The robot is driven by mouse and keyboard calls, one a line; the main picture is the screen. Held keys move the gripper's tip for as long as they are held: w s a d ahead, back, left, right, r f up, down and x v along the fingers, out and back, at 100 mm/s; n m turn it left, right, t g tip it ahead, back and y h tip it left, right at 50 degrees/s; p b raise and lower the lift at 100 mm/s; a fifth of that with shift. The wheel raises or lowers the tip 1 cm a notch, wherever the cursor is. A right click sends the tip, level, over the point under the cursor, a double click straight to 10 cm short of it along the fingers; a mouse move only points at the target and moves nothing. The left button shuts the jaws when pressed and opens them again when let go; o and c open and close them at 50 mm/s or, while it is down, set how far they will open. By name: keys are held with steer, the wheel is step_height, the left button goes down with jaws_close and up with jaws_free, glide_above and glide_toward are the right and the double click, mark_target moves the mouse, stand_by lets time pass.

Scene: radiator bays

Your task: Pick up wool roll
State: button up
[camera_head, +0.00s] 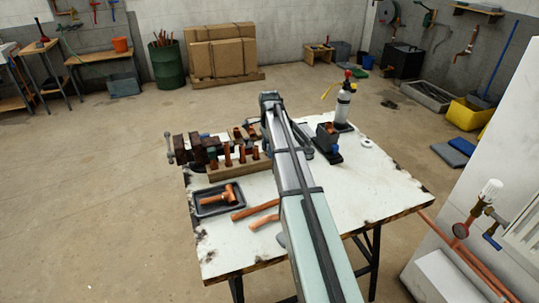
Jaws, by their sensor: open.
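A small pale ring-shaped roll (367,142) lies on the right rear part of the white workbench (375,185). It may be the wool roll, but it is too small for me to tell its material. A small grey edge (282,240) shows beside my arm near the bench front; I cannot tell what it belongs to. My arm reaches across the bench from the front, its far end above the back edge. My gripper's fingers cannot be made out; the arm hides that area, and nothing held is visible.
A wooden rack with copper fittings (240,163), a vise (195,147) and a black tray (213,209) with a copper tee occupy the bench's left. Copper pipes (255,210) lie in front. A gas bottle (343,105) and dark holder (327,146) stand behind. The right front is clear.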

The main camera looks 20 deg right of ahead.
steer(key=shift+f, duration=0.15)
jaws_close()
stand_by(0.4)
